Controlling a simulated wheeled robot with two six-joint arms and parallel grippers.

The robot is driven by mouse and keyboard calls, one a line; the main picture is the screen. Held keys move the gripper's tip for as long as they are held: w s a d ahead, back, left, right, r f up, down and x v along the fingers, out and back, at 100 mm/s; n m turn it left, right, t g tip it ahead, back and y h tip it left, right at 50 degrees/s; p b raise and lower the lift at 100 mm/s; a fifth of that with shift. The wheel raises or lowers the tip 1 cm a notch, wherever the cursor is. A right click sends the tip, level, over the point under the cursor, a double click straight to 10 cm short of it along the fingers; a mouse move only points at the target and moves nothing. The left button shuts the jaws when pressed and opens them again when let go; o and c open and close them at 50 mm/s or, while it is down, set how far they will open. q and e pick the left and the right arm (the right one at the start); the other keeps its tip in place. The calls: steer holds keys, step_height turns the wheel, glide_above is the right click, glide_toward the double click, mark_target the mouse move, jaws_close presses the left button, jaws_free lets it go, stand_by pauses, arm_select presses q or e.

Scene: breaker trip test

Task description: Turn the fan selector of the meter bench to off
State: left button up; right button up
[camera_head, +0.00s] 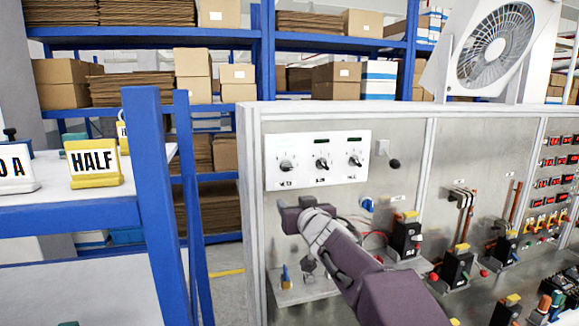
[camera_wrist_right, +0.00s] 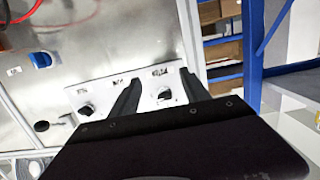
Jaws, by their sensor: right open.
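The meter bench (camera_head: 400,135) carries a white plate (camera_head: 310,140) with three black rotary knobs: left (camera_head: 286,166), middle (camera_head: 321,163) and right (camera_head: 355,160). Their labels are too small to read, so I cannot tell which is the fan selector. My right gripper (camera_head: 299,208) is just below the left and middle knobs in the head view. In the right wrist view the gripper (camera_wrist_right: 160,76) is open and empty. The plate's left knob (camera_wrist_right: 164,94) shows between its fingers, and the right knob (camera_wrist_right: 86,109) shows outside them; the middle one seems hidden behind a finger. My left gripper is out of view.
A white fan (camera_head: 495,45) stands on top of the bench. Black terminal blocks (camera_head: 405,238) and cables lie below. A blue shelf post (camera_head: 160,200) stands at the left.

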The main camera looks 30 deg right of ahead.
steer(key=t, duration=0.2)
glide_toward(289, 169)
steer(key=x, duration=0.9)
steer(key=shift+p, duration=0.3)
steer(key=shift+a, duration=0.15)
steer(key=shift+s, duration=0.1)
jaws_close()
